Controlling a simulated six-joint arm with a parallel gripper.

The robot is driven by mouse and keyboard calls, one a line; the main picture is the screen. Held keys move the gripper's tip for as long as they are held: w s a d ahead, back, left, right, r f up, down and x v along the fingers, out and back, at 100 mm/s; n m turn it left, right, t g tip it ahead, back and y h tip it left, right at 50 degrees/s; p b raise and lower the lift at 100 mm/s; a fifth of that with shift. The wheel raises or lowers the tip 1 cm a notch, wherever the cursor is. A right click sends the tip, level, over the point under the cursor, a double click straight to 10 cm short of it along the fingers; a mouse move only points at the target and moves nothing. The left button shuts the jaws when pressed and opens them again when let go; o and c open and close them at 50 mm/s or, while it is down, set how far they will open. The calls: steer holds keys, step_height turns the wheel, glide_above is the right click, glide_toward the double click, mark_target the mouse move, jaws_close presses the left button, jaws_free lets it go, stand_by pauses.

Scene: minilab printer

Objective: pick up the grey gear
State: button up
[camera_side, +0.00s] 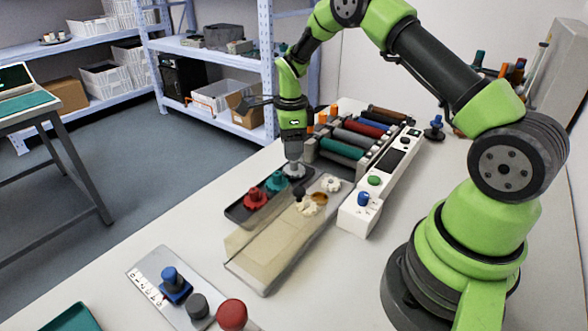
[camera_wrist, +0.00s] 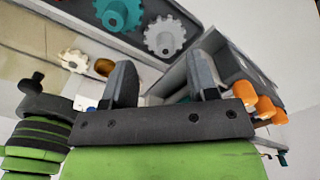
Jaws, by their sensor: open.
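The grey gear (camera_wrist: 165,36) lies at the end of a dark tray (camera_side: 240,213), beside a teal gear (camera_wrist: 118,12). In the side view the grey gear (camera_side: 295,171) is right under my gripper (camera_side: 293,158) and partly hidden by it. In the wrist view my gripper (camera_wrist: 161,62) has its two dark fingers apart with nothing between them. The gear shows beyond the fingertips there. I cannot tell how small the height gap is.
A red gear (camera_side: 255,197) sits in the same tray. Cream gears (camera_side: 307,207) and a brown one (camera_side: 320,198) lie on the clear-sided box. A rack of coloured rollers (camera_side: 345,148) stands close behind. A grey plate with knobs (camera_side: 170,290) lies in front.

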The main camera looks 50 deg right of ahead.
mark_target(294, 168)
steer(key=f, duration=0.3)
steer(key=d+f, duration=0.1)
steer(key=f, duration=0.1)
steer(key=shift+s+f, duration=0.1)
steer(key=shift+f, duration=0.05)
steer(key=shift+c, duration=0.2)
jaws_close()
